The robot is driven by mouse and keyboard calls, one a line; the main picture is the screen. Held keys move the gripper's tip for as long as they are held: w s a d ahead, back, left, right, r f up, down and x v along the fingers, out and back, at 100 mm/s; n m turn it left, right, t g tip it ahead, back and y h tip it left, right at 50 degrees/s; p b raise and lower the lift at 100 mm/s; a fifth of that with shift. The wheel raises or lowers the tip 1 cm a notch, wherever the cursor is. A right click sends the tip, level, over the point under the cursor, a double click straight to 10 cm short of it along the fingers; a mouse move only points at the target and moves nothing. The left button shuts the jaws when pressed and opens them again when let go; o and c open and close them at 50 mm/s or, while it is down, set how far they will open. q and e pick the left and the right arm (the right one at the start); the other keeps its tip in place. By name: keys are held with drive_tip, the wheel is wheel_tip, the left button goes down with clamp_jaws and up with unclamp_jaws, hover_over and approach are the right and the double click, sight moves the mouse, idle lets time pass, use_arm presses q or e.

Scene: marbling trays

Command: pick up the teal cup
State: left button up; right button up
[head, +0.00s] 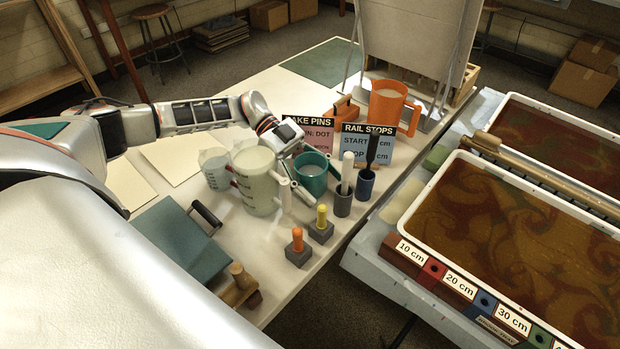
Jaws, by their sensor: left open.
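The teal cup (312,183) stands upright on the white table, just right of a large pale green measuring jug. My left gripper (304,189) reaches in from the left over the jug and is open at the teal cup. One finger shows between the jug and the cup, and its lower end is close to the cup's left side. I cannot tell whether it touches the cup. The gripper's body partly covers the cup's upper left. My right gripper is not in view.
The pale green jug (254,185) stands close on the left, with a clear beaker (215,170) beside it. Orange (298,249) and yellow (321,226) pegs stand in front. Sign cards and an orange jug (386,108) are behind.

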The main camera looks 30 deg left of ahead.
use_arm(q)
drive_tip(key=shift+s+d+f, duration=0.1)
drive_tip(key=shift+d+f, duration=0.15)
drive_tip(key=shift+d, duration=0.25)
drive_tip(key=c, duration=1.5)
drive_tip(key=shift+c, duration=0.5)
drive_tip(key=shift+r, duration=0.1)
drive_tip(key=shift+c, duration=0.3)
